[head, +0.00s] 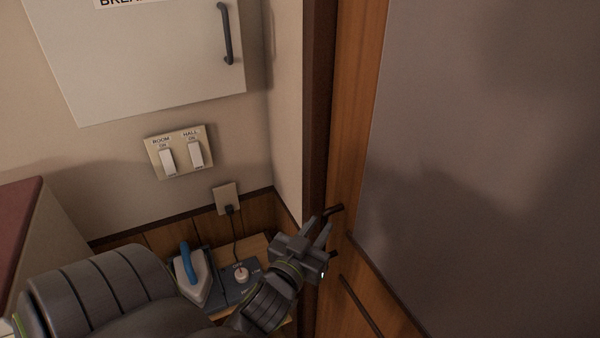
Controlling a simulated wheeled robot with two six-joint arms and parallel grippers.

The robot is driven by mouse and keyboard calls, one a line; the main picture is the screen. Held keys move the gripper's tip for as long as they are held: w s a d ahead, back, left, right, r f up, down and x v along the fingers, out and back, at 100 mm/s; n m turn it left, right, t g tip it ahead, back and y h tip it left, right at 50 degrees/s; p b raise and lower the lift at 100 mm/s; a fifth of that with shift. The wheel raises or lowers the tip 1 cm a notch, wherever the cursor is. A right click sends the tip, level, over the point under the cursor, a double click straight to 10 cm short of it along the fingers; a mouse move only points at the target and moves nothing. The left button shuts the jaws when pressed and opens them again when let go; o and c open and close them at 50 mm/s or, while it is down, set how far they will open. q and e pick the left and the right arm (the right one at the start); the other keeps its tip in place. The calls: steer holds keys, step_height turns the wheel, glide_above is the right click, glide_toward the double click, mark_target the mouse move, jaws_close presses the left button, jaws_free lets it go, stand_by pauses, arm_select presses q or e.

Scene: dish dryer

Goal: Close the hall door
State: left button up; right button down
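The hall door (355,130), with an orange-brown wooden frame and a large grey panel, fills the right side of the head view. Its left edge runs beside a dark brown post (318,110). I cannot tell whether it stands ajar. A dark bar (361,306) shows low on its wood, and a small dark fitting (334,210) sticks out higher up. My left gripper (319,227) is close to the door's left edge, just below and left of that fitting. Its two fingers are apart with nothing seen between them. Contact with the door cannot be told. My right gripper is out of view.
A ROOM/HALL switch plate (180,152), an outlet (226,197) and a white wall cabinet (145,55) are on the wall.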

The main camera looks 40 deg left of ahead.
arm_select(q)
steer(key=p+v, duration=0.4)
steer(key=v, duration=0.6)
steer(key=shift+s+p, duration=0.25)
steer(key=shift+p, duration=0.1)
steer(key=s+d+f+m+g+h+b, duration=0.1)
steer(key=s+f+g, duration=0.15)
steer(key=f, duration=0.95)
steer(key=s+f+g+h+b, duration=0.1)
steer(key=f+g, duration=0.2)
steer(key=f, duration=0.9)
steer(key=s+d+f+m+g+h+b, duration=0.1)
steer(key=f+g, duration=0.2)
steer(key=f, duration=0.9)
steer(key=s+a+f+g+b, duration=0.2)
steer(key=s+f+g, duration=0.5)
steer(key=s+f, duration=1.2)
steer(key=shift+s+a+f+g+h+b, duration=0.2)
steer(key=shift+a+f+g+h+b, duration=0.15)
steer(key=shift+a+f, duration=0.5)
